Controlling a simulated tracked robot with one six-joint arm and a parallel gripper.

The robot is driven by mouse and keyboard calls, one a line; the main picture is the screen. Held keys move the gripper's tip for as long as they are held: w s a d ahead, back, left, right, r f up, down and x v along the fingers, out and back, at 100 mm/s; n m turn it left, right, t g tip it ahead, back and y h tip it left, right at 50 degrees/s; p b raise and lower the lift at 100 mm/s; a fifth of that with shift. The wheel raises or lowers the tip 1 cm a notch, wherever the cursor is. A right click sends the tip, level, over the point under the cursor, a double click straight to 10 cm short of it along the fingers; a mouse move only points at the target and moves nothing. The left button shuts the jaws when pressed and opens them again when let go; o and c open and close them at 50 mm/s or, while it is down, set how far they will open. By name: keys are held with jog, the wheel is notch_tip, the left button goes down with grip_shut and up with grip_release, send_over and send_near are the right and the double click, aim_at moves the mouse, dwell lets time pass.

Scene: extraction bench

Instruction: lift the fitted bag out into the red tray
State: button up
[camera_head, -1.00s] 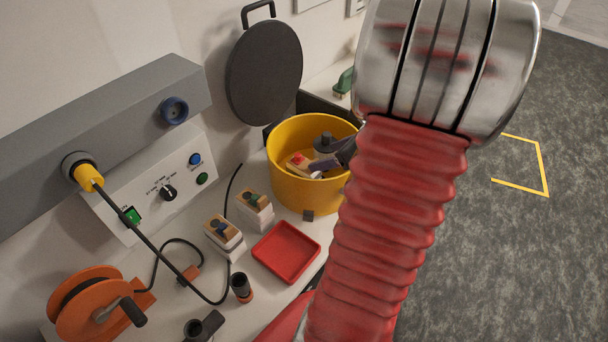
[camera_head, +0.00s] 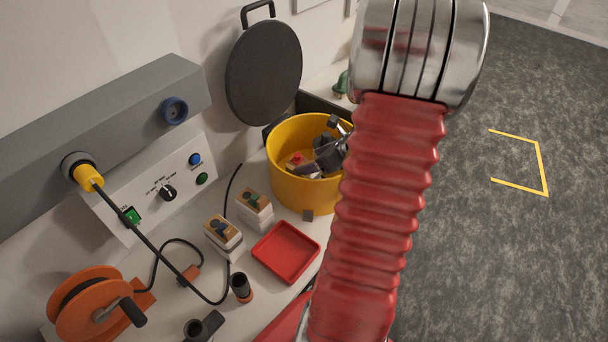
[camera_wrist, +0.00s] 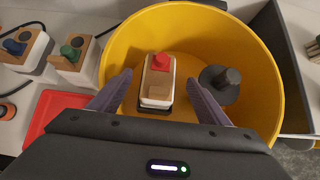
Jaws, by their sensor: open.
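The fitted bag (camera_wrist: 157,80) is a pale block with a tan wooden-looking top and a red knob. It stands inside the yellow drum (camera_wrist: 116,52), and its red top also shows in the head view (camera_head: 296,159). My gripper (camera_wrist: 159,78) is open above the drum's inside, with one finger on each side of the bag in the wrist view. I cannot tell whether the fingers reach down to its level. The red tray (camera_head: 285,252) lies empty on the bench in front of the drum; its corner shows in the wrist view (camera_wrist: 50,112).
A grey knobbed part (camera_wrist: 222,84) stands in the drum, right of the bag. Two similar blocks, blue-knobbed (camera_head: 223,236) and green-knobbed (camera_head: 255,208), stand beside the tray. The round dark lid (camera_head: 263,73) stands raised behind the drum. An orange reel (camera_head: 88,303) is front left.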

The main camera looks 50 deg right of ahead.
aim_at(302, 163)
jog(key=shift+x, duration=2.5)
jog(key=shift+c, duration=0.3)
jog(key=c, duration=1.5)
jog(key=shift+o, duration=0.2)
notch_tip(302, 163, up, 10)
